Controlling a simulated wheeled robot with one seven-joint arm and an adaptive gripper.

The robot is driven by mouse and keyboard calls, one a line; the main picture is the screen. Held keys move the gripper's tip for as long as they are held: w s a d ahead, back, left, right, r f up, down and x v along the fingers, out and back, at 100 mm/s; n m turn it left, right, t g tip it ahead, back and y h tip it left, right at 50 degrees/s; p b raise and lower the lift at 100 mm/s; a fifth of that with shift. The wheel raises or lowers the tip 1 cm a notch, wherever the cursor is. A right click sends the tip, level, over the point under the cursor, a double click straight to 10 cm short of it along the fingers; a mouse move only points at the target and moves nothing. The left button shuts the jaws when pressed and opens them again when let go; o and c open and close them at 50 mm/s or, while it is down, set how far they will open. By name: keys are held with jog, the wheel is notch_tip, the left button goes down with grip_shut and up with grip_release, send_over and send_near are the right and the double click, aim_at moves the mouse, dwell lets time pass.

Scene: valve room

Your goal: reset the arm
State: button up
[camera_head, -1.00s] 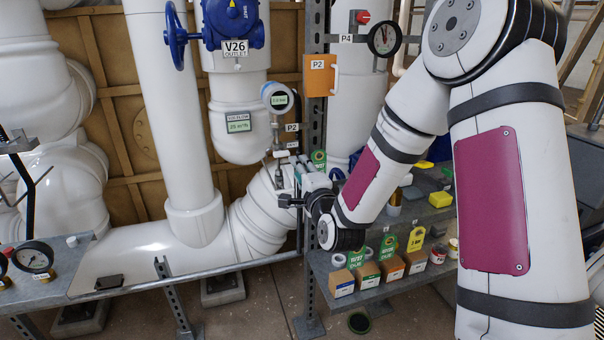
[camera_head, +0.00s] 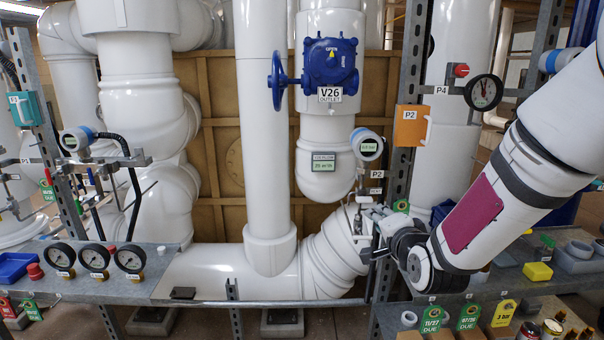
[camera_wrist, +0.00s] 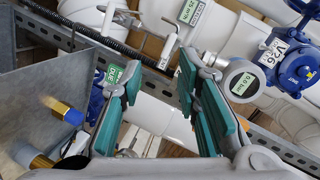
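My arm (camera_head: 475,210) comes in from the right edge in the head view, slanting down and left. My gripper (camera_head: 368,217) is in front of the white pipe elbow, below the small gauge with a display and by the steel post. In the wrist view my gripper (camera_wrist: 160,68) has its two teal-padded fingers spread apart with nothing between them. A thin metal valve fitting (camera_wrist: 166,45) lies beyond the fingertips; whether a finger touches it I cannot tell.
A blue valve V26 (camera_head: 330,62), an orange P2 box (camera_head: 410,125) and a round gauge (camera_head: 484,92) are around the arm. A steel post (camera_head: 405,100) stands close to my gripper. Three gauges (camera_head: 95,258) stand on the left shelf. A yellow block (camera_head: 538,271) sits on the right shelf.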

jog(key=s+r+n+g+p, duration=0.1)
jog(key=s+r+n+g, duration=0.2)
jog(key=s, duration=0.9)
jog(key=s+r+n+g+p, duration=0.1)
jog(key=s+r+n+g, duration=0.2)
jog(key=s, duration=1)
jog(key=s+r+n+g+p, duration=0.2)
jog(key=s+n, duration=0.5)
jog(key=s, duration=0.6)
jog(key=r+g, duration=0.1)
jog(key=g, duration=0.1)
jog(key=shift+s+d+g+h, duration=0.15)
jog(key=shift+g+h, duration=0.25)
